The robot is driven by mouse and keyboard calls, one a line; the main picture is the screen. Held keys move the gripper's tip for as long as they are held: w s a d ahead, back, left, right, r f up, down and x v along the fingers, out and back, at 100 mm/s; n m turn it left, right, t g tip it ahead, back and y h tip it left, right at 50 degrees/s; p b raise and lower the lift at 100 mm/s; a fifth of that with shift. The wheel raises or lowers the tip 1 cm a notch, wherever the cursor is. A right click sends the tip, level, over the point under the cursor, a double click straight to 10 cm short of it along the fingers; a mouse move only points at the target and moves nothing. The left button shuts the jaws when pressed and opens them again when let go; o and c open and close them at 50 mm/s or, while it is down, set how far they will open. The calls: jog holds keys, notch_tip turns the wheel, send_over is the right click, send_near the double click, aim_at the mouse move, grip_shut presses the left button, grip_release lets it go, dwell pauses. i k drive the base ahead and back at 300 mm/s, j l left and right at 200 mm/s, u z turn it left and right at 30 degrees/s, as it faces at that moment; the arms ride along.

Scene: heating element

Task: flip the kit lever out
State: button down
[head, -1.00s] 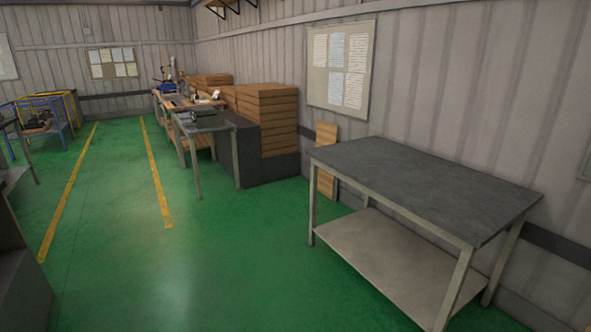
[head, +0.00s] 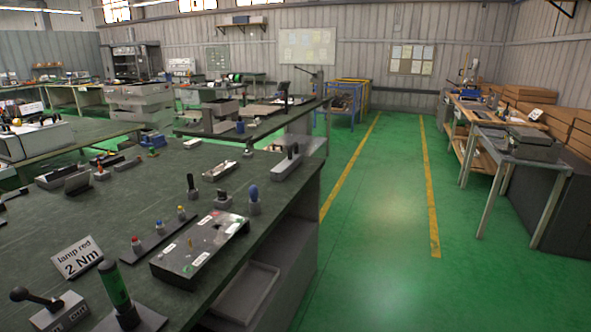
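A black lever with a ball knob (head: 35,297) stands on a small light block (head: 62,314) at the near left corner of the bench. The block carries small lettering that I cannot read surely. The lever leans to the left. I cannot tell from this view whether it is the kit lever; other small handles stand farther along the bench. My gripper is not in view.
A dark green bench (head: 140,200) fills the left. On it are a sign reading "lamp red 2 Nm" (head: 77,257), a green lamp (head: 113,285) and a dark panel box (head: 200,245). The green aisle (head: 375,260) is clear. Another table (head: 515,143) stands right.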

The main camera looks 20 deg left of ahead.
aim_at(18, 294)
jog(key=i+j+u, duration=0.25)
jog(key=i+u, duration=0.65)
jog(key=i+j, duration=0.05)
